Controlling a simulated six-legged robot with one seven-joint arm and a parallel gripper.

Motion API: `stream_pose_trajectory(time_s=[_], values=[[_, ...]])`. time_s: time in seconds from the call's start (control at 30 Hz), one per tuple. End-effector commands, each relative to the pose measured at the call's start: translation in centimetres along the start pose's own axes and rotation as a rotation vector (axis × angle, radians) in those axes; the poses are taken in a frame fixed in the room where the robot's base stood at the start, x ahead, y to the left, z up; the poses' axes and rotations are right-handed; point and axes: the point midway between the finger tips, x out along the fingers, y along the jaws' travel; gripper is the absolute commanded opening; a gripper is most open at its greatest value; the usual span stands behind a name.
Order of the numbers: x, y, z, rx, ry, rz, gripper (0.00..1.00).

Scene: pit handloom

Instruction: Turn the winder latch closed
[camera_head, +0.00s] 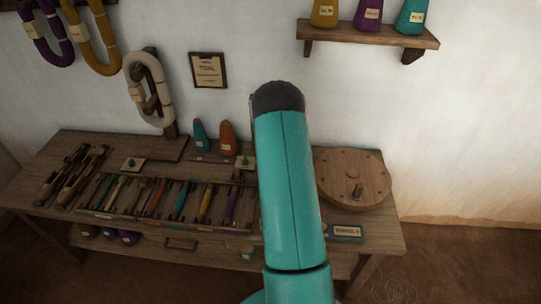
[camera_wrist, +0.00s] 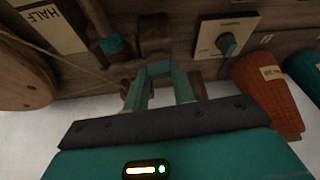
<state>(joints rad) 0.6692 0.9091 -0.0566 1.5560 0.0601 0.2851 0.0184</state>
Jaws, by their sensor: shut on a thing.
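My gripper (camera_wrist: 162,76) is in the wrist view, its two teal fingers reaching in toward the dark wooden fittings at the back of the bench. It is shut on a small part that I take to be the winder latch (camera_wrist: 159,67). The fingers hide most of this part, so its angle cannot be told. In the head view my teal arm stands in front of this spot and hides both the gripper and the latch. A round wooden disc (camera_head: 352,178) with a peg lies right of the arm; a disc edge (camera_wrist: 22,78) shows at left in the wrist view.
A plate with a dark knob (camera_wrist: 227,44) and an orange cone (camera_wrist: 267,90) are close to the right of my gripper in the wrist view. A teal cone (camera_head: 200,137) stands farther along. A tray of several coloured tools (camera_head: 165,200) fills the bench's middle.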

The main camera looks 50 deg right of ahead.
Motion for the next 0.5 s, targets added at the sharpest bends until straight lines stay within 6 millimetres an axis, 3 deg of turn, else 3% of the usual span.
stream_pose_trajectory(time_s=[0.5], values=[[-0.04,-0.11,-0.17,0.134,0.003,0.054,0.03]])
